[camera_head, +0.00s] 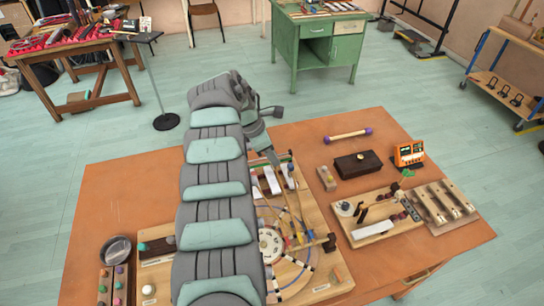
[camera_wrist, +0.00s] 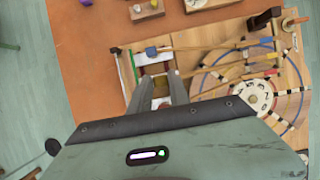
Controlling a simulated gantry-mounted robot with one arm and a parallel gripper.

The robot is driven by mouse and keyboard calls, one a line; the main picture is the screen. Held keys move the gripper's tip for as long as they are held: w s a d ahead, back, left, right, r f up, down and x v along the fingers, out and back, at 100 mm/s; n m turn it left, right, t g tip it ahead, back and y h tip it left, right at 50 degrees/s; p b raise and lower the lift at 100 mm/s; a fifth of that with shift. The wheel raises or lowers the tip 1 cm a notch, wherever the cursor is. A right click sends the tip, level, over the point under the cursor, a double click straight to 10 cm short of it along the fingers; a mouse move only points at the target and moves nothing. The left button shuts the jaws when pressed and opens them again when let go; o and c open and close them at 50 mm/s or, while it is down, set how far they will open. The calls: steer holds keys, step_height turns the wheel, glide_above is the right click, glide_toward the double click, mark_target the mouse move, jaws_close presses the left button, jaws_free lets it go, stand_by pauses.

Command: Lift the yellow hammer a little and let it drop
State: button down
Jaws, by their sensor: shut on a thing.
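The yellow hammer (camera_wrist: 158,69) is at my gripper (camera_wrist: 161,76) in the wrist view. Its thin wooden handle runs right toward the dial. The two grey fingers are shut on the hammer, with its head mostly hidden between them. A blue-headed hammer (camera_wrist: 151,52) lies just beside it, its handle roughly alongside. The hammers are on a wooden board with pale bars near the gripper. In the head view my arm covers part of this board, and the gripper's hold cannot be seen clearly.
A round numbered dial (camera_head: 271,245) sits close to the hammers. A dark box (camera_head: 358,164), an orange device (camera_head: 408,154) and a wooden stick (camera_head: 347,136) stand to the right on the orange table (camera_head: 120,195). The table's left part is mostly clear.

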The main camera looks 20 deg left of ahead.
steer(key=shift+s+d+f, duration=0.1)
steer(key=shift+d+f, duration=0.05)
steer(key=shift+f, duration=0.1)
steer(key=c, duration=1.7)
jaws_free()
steer(key=o, duration=0.4)
steer(key=shift+s+d+f, duration=0.1)
steer(key=shift+s, duration=0.05)
steer(key=p+v, duration=0.1)
steer(key=v, duration=1)
steer(key=shift+p, duration=0.3)
